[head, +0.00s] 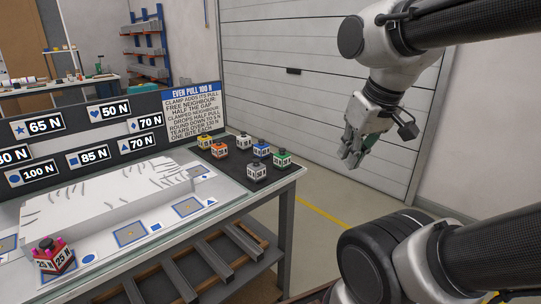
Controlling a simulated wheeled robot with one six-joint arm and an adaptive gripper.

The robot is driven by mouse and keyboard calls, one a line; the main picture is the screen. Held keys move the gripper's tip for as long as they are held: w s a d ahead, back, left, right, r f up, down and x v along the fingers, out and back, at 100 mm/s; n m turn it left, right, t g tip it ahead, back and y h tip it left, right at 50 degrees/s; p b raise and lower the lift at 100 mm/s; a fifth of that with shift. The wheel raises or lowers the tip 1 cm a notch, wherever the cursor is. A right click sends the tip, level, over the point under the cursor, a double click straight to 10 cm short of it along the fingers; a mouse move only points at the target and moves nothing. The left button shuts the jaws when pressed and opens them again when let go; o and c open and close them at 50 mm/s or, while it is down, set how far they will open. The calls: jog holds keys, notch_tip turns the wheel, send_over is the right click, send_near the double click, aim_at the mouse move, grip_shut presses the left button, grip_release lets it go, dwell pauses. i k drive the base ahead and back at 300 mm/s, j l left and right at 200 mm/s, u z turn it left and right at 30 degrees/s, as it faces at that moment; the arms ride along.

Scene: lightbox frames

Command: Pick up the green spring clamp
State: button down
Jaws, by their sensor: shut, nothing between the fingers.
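The green spring clamp (282,158) is a small block with a green top and pale marked sides. It stands on the dark mat (232,175) at the right end of the bench, near the edge. My gripper (350,160) hangs in the air to the right of the bench, pointing down, apart from the clamp in the picture. Its fingers are shut with nothing between them.
Yellow (204,142), orange (219,150), blue (261,149), white-topped (243,141) and dark (257,172) clamps share the mat. A red clamp (53,256) marked 25 N stands front left. A sign panel (95,135) rises behind a white slab (105,195). Floor right of the bench is clear.

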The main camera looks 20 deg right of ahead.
aim_at(282, 161)
jog(key=i+l, duration=0.5)
jog(key=l, duration=0.25)
jog(key=i+l+u, duration=0.1)
jog(key=i+l, duration=0.15)
jog(key=l, duration=0.1)
